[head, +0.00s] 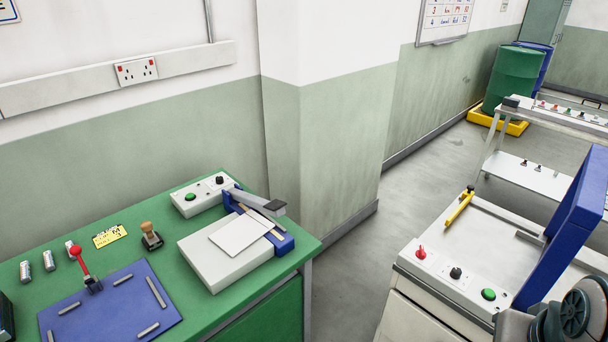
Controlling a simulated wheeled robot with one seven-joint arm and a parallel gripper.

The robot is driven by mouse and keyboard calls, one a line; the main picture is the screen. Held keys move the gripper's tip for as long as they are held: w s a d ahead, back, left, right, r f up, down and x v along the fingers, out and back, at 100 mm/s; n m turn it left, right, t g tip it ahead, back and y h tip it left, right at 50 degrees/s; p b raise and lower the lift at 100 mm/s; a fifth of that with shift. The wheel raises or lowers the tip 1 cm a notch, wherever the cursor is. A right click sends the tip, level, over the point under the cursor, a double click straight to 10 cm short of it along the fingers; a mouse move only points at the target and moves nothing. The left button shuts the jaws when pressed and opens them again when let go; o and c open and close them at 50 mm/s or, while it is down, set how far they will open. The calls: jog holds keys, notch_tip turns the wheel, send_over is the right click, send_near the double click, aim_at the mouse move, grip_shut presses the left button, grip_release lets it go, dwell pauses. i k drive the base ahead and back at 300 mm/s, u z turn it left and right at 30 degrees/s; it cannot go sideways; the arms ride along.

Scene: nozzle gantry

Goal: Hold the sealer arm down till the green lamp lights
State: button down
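The sealer (222,268) stands on the green bench as a pale box with a blue bracket at its right side and a white sheet (240,235) on top. Its sealer arm (255,202) is a grey bar with a dark end pad, raised at a slant above the bed. Behind it, a pale control box (202,196) carries a green round part (190,197) and a black knob (219,180). Whether the green part is a lamp or a button, and whether it is lit, I cannot tell. My gripper's fingers are not in view; nothing touches the sealer arm.
A wooden-handled stamp (151,236), a yellow card (110,236) and a blue plate with a red-knobbed lever (76,253) share the bench. A white machine (470,245) with a blue frame (572,225) stands at right. Open floor (350,285) lies between them.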

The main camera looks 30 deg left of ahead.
aim_at(275, 208)
jog(key=u, duration=0.2)
jog(key=i, duration=1.1)
jog(key=u, duration=1.4)
jog(key=i, duration=0.65)
jog(key=u, duration=0.7)
